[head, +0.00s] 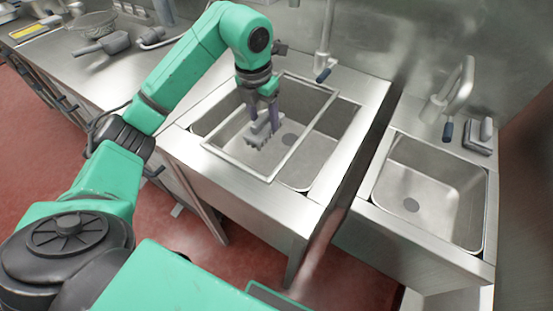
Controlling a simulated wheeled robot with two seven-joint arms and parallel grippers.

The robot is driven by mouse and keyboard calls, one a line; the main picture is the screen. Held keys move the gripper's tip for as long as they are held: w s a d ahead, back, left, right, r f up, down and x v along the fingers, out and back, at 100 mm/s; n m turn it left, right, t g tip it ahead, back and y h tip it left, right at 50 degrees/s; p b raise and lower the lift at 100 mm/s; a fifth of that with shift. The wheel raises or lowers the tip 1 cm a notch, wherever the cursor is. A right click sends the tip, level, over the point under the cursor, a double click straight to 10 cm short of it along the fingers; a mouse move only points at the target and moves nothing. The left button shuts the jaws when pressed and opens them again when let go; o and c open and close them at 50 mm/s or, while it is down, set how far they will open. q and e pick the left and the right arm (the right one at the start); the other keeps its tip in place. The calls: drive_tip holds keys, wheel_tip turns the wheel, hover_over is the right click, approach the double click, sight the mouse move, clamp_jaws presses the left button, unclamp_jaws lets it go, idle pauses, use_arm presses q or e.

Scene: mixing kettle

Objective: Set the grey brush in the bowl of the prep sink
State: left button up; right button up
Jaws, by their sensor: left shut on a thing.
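My left gripper (262,116) points down over the bowl of the middle sink (318,172). It is shut on a small grey thing with short prongs or bristles at its lower edge, which looks like the grey brush (262,135). The brush is inside the bowl's outline, but I cannot tell whether it touches the bottom. A second, smaller sink (412,204) stands to the right, with an empty bowl. No label shows which one is the prep sink. My right gripper is not in view.
A thin rectangular metal frame (308,138) lies across the middle sink around the gripper. Taps (326,50) stand behind both sinks. A grey item (482,136) sits on the right sink's back rim. A scoop-like grey tool (103,44) and a bowl (91,24) are on the left counter.

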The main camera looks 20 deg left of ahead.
sight(264, 134)
use_arm(q)
wheel_tip(264, 134, down, 6)
wheel_tip(264, 134, down, 8)
drive_tip(key=shift+f+p, duration=0.15)
drive_tip(key=shift+p, duration=0.25)
drive_tip(key=shift+f, duration=0.3)
drive_tip(key=shift+d+f, duration=0.1)
drive_tip(key=o, duration=1.3)
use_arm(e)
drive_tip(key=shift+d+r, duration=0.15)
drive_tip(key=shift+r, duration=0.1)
